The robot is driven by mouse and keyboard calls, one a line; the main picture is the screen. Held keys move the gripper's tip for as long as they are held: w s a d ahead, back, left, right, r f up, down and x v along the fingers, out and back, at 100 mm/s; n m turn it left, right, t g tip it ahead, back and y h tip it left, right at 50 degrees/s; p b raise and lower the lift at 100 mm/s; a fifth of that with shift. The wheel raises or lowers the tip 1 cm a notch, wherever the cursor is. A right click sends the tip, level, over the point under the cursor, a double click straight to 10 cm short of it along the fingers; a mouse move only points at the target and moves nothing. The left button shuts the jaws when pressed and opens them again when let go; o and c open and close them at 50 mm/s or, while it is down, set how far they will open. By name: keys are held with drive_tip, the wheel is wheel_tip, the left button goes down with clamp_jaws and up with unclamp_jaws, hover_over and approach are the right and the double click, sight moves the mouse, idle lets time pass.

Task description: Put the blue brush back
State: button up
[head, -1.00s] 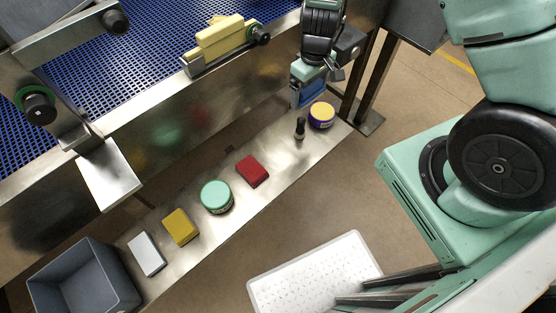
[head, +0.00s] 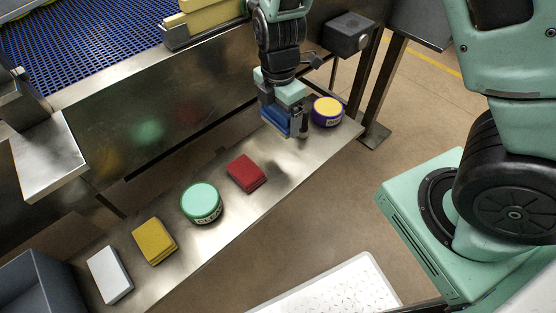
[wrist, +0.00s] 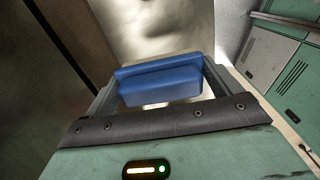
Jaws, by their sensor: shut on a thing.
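My gripper (head: 284,116) is shut on the blue brush (head: 275,119) above the far end of the metal shelf, by the purple tub with a yellow lid (head: 327,111). The wrist view shows the blue brush (wrist: 160,84) as a blue block between the two fingers of my gripper (wrist: 160,88). Its underside is hidden, and I cannot tell whether it touches the shelf. A small dark upright object (head: 303,124) is close beside the gripper, partly hidden.
Along the shelf (head: 215,245) are a red block (head: 246,172), a teal-lidded tub (head: 201,203), a yellow block (head: 154,241) and a white block (head: 110,274). A grey bin (head: 35,285) is at lower left. The blue-belted conveyor (head: 90,45) runs behind.

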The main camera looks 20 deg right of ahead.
drive_tip(key=shift+a, duration=0.1)
drive_tip(key=b, duration=0.1)
approach(278, 152)
wheel_tip(278, 152, down, 5)
drive_tip(key=shift+f, duration=0.15)
idle(0.5)
drive_tip(key=shift+f+b, duration=0.4)
drive_tip(key=shift+b, duration=0.05)
drive_tip(key=o, duration=0.7)
drive_tip(key=shift+r, duration=0.2)
